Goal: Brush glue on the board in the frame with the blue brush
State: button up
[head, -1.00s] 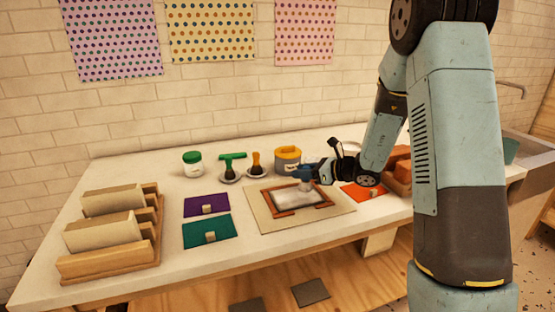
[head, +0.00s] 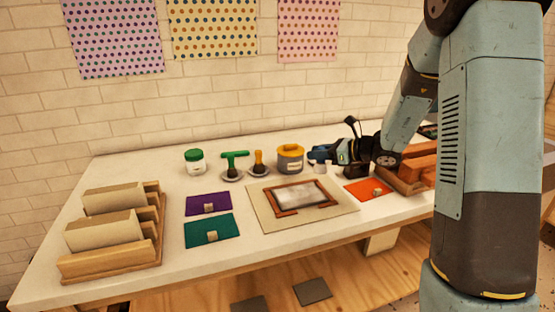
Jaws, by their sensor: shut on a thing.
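The board (head: 294,195) is a pale grey-white sheet inside a reddish-brown frame (head: 318,211), lying on a tan mat (head: 265,220) on the table. My gripper (head: 322,153) is shut on the blue brush (head: 317,151) and holds it right of the yellow-topped grey pot (head: 290,161), behind and to the right of the frame. The brush head (head: 320,167) points down and looks pale; whether it touches the table cannot be told. My gripper hides part of the brush handle.
A green-handled tool (head: 234,160) and an orange-handled brush (head: 258,163) stand in small dishes beside a green-lidded jar (head: 194,162). Purple (head: 200,204), green (head: 207,232) and orange (head: 362,188) sheets flank the mat. Racks stand left (head: 150,250) and right (head: 408,180).

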jog(key=shift+r, duration=1.1)
dwell(0.3)
